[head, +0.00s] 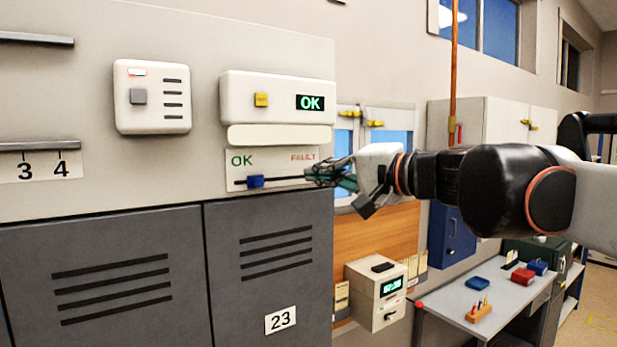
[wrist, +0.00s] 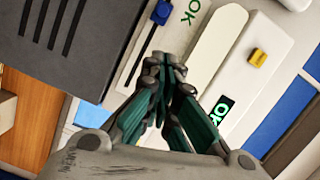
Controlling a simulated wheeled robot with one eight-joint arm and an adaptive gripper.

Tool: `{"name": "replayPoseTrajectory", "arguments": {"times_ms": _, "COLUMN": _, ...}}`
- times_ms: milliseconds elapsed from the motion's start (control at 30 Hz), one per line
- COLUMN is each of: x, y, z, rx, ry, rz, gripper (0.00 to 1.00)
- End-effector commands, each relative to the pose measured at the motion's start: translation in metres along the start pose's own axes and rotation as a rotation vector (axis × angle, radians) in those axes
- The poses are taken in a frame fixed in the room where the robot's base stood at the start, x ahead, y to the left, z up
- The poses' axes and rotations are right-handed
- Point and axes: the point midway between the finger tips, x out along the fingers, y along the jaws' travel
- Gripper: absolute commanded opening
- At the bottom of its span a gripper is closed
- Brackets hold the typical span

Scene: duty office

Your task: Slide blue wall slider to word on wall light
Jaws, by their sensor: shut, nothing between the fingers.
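The blue wall slider (head: 255,181) sits in a dark horizontal slot on a white panel (head: 280,166), near its left end, just below and right of the printed green word OK (head: 242,160). The red word FAULT (head: 304,156) is printed at the panel's right. The display (head: 310,102) above glows green with OK. My gripper (head: 312,175) is shut and empty in front of the slot's right end, apart from the slider. In the wrist view the blue slider (wrist: 162,12) is beyond my closed fingertips (wrist: 165,68); FAULT is hidden there.
The white housing (head: 277,85) with a yellow switch (head: 261,100) and a pale lower bar (head: 281,134) juts out above the panel. Grey lockers (head: 268,230) stand below. A white box with a grey button (head: 138,97) is at left. The wall around the slider's left side is clear.

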Motion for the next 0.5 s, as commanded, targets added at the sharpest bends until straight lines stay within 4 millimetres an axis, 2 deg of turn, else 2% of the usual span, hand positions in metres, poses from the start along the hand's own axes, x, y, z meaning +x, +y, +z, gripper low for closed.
{"name": "replayPoseTrajectory", "arguments": {"times_ms": 167, "x": -0.012, "y": 0.001, "z": -0.001, "rx": 0.0, "ry": 0.0, "rz": 0.0, "gripper": 0.0}}
{"name": "replayPoseTrajectory", "arguments": {"times_ms": 500, "x": -0.012, "y": 0.013, "z": -0.025, "rx": 0.001, "ry": -0.001, "rz": 0.003, "gripper": 0.0}}
